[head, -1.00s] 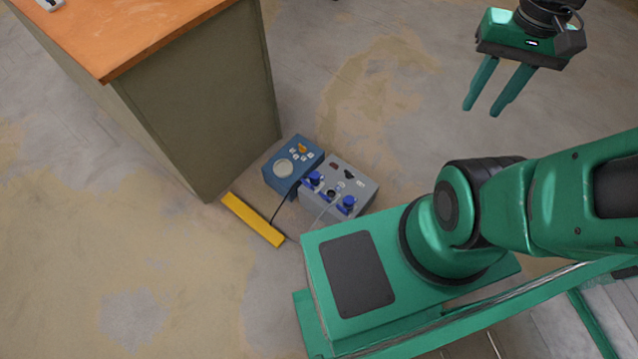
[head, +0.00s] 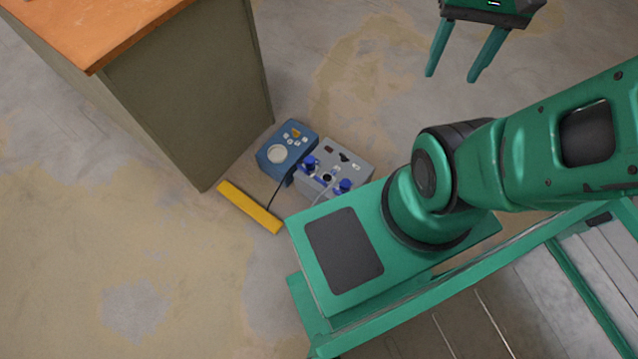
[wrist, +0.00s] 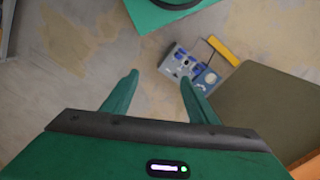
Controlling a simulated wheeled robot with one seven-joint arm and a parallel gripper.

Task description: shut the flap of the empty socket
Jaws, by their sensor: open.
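A grey socket box (head: 352,158) stands on the floor and also shows in the wrist view (wrist: 172,70). A left blue fitting (head: 310,162) and a right blue fitting (head: 343,186) sit on its near side, with a dark round socket (head: 327,178) between them. A dark cable runs near the left fitting and a pale one near the right. The flap is too small to make out clearly; I cannot tell its angle. My gripper (head: 451,77) is open and empty, well above the floor and apart from the box. Its fingers also show in the wrist view (wrist: 158,77).
A blue box (head: 280,150) with a round pale dial touches or nearly touches the grey box's left side. A yellow bar (head: 249,207) lies in front. A cabinet (head: 195,95) with an orange top stands behind left. My base is close at the right. Floor beyond the boxes is clear.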

